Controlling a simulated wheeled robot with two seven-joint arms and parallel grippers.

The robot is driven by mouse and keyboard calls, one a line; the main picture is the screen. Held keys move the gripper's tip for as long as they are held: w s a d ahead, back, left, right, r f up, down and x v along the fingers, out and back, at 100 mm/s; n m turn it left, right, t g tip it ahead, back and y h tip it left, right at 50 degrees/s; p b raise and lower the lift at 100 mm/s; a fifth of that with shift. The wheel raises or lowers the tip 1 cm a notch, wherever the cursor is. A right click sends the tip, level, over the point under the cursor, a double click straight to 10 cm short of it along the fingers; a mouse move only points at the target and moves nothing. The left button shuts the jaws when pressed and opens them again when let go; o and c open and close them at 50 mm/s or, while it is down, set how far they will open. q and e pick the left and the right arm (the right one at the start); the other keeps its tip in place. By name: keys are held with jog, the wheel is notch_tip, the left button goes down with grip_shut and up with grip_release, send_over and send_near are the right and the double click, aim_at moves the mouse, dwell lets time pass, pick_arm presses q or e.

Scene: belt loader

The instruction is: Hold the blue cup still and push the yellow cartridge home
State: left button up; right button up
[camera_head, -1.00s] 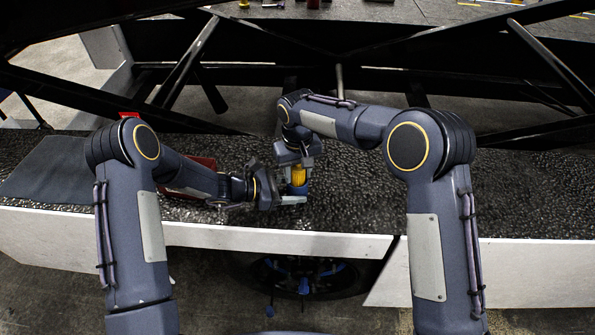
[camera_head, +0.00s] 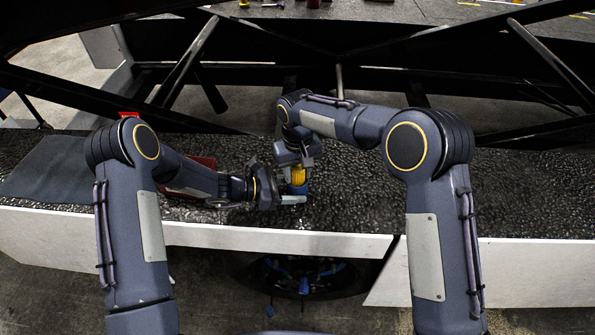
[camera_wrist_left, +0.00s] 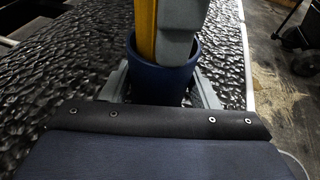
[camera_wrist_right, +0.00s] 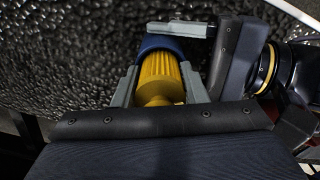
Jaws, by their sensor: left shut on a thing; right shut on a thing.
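The blue cup (camera_wrist_left: 163,80) stands in the left wrist view with my left gripper (camera_wrist_left: 162,85) shut around it, one finger on each side. The yellow cartridge (camera_wrist_right: 160,78) is a ribbed cylinder with a narrower near end. My right gripper (camera_wrist_right: 160,90) is shut on it, a grey finger on each side. Its far end is inside the mouth of the blue cup (camera_wrist_right: 160,44); how deep it sits is hidden. In the head view the cartridge (camera_head: 298,176) is above the cup, between my two grippers.
The black, bumpy belt (camera_head: 390,195) lies beneath, with a white edge rail (camera_head: 280,240) on the near side. A dark grey mat (camera_head: 50,172) lies at the left. A red object (camera_head: 200,163) is partly hidden behind my left arm. The belt to the right is clear.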

jog(key=o, duration=1.2)
jog(key=shift+o, duration=0.2)
jog(key=shift+r, duration=0.1)
notch_tip(320, 180, up, 12)
